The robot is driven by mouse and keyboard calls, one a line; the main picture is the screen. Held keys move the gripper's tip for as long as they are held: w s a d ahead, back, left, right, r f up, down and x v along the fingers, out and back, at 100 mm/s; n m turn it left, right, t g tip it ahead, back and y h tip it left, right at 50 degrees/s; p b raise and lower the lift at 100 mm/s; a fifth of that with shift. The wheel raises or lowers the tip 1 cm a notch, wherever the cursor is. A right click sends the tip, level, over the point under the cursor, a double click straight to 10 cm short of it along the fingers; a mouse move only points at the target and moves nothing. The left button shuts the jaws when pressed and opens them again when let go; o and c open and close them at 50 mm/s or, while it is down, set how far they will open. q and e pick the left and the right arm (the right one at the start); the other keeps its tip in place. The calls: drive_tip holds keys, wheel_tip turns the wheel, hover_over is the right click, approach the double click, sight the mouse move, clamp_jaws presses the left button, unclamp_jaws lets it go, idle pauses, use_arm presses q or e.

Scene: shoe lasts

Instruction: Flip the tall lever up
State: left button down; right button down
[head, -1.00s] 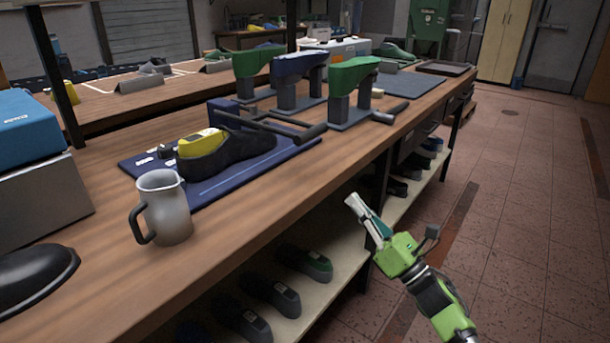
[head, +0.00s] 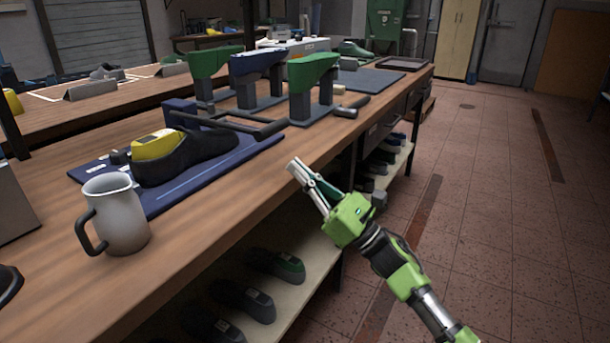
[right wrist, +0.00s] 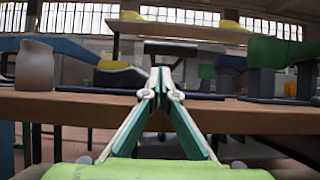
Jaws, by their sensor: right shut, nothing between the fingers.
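A dark lever with a thick black grip (head: 269,130) lies low, nearly flat, over the bench beside the blue base block (head: 180,112). A second dark grip (head: 353,107) sticks out low by the right-hand green last stand (head: 313,72). I cannot tell which is the tall lever. My right gripper (head: 294,166) is shut and empty in front of the bench edge, apart from both grips. In the right wrist view its fingertips (right wrist: 162,78) meet below a dark crossbar (right wrist: 185,48). My left gripper is not in view.
A grey mug (head: 122,215) stands near the bench's front edge. A dark shoe with a yellow insert (head: 185,157) lies on a blue mat (head: 170,203). A lower shelf (head: 310,258) holds several shoes. The floor at right is clear.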

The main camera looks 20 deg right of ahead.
drive_tip(key=x, duration=0.6)
idle(0.3)
